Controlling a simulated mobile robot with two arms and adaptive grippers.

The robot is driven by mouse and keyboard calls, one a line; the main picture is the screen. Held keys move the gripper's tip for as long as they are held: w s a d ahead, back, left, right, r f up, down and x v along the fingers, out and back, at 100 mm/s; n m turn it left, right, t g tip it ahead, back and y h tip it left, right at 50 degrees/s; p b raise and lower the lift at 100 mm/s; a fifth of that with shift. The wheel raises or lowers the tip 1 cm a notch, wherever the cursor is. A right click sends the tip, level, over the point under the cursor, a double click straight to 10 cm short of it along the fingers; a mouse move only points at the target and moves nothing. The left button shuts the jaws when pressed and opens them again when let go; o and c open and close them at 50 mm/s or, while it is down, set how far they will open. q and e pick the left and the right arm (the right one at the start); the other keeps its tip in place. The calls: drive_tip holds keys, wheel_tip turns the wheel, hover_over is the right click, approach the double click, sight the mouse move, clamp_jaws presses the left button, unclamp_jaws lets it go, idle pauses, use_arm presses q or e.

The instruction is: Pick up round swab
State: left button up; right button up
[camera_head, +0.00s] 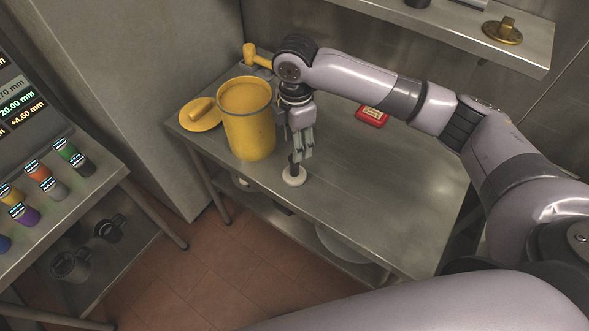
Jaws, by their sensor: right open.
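What looks like the round swab (293,178) is a small pale disc with a short dark upright stem. It stands near the front edge of the steel table (390,215). My right gripper (301,153) points down right above it, fingers open, with the stem's top at or near the fingertips. I cannot tell whether the stem is between the fingers or touching them. My left gripper is not in view.
A yellow pot (248,125) stands close left of my right gripper, with a yellow lid (200,115) beside it. A red box (371,117) lies behind. A wall shelf (480,32) holds a brass piece (503,30). The table's right part is clear.

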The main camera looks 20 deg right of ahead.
sight(294, 168)
wheel_tip(294, 168, down, 3)
drive_tip(key=shift+r, duration=0.2)
drive_tip(key=shift+f+p, duration=0.35)
drive_tip(key=shift+f, duration=0.1)
drive_tip(key=shift+w+f+p, duration=0.15)
drive_tip(key=shift+f+p, duration=0.15)
drive_tip(key=shift+f, duration=0.1)
drive_tip(key=f, duration=0.1)
drive_tip(key=f+p, duration=0.1)
drive_tip(key=f, duration=0.2)
drive_tip(key=shift+w, duration=0.3)
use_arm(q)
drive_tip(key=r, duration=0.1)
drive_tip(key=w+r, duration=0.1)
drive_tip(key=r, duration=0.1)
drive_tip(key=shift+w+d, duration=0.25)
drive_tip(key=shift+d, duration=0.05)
use_arm(e)
drive_tip(key=shift+f, duration=0.1)
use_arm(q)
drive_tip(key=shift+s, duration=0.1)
use_arm(e)
drive_tip(key=shift+c, duration=0.3)
clamp_jaws()
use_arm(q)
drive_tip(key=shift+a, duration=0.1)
